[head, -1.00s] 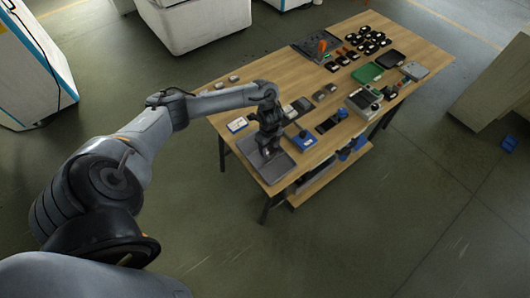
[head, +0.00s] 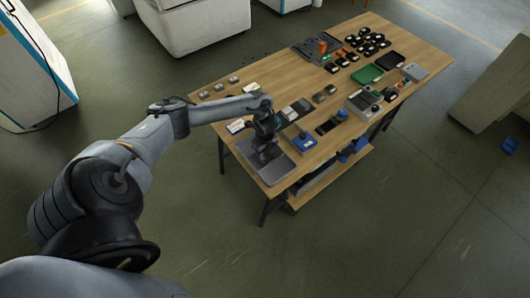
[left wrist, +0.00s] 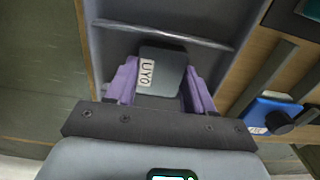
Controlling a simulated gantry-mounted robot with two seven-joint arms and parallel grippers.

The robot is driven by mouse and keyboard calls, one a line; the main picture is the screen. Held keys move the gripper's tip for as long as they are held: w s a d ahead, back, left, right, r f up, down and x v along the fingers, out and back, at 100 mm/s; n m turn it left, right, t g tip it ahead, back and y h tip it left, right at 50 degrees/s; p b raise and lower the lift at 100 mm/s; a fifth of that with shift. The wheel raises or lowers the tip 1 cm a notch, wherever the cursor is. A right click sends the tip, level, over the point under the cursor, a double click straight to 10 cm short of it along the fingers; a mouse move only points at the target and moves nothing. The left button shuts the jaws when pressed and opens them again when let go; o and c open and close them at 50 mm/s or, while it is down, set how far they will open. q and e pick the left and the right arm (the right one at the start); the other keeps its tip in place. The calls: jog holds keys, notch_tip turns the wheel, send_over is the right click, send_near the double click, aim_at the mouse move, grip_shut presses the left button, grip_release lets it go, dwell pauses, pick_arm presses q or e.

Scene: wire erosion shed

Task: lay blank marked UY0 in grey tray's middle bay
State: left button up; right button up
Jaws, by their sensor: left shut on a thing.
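The blank marked UY0 (left wrist: 161,72) is a dark grey block with a white label, seen in the left wrist view. My left gripper (left wrist: 158,88) is shut on it, with one purple finger at each side. In the head view my left gripper (head: 264,150) points down over the grey tray (head: 281,169) at the table's near end. In the left wrist view the tray (left wrist: 190,14) shows a raised divider just beyond the blank. I cannot tell whether the blank touches the tray floor. My right gripper is out of view.
A blue block with a black knob (left wrist: 277,116) stands right of the tray. Several small blocks, a green tray (head: 366,73) and a black tray (head: 390,60) lie farther along the wooden table (head: 305,75). Small metal blocks (head: 219,87) lie at the left edge.

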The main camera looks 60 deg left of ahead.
pick_arm(q)
jog(key=shift+f, duration=0.1)
jog(key=o, duration=1.4)
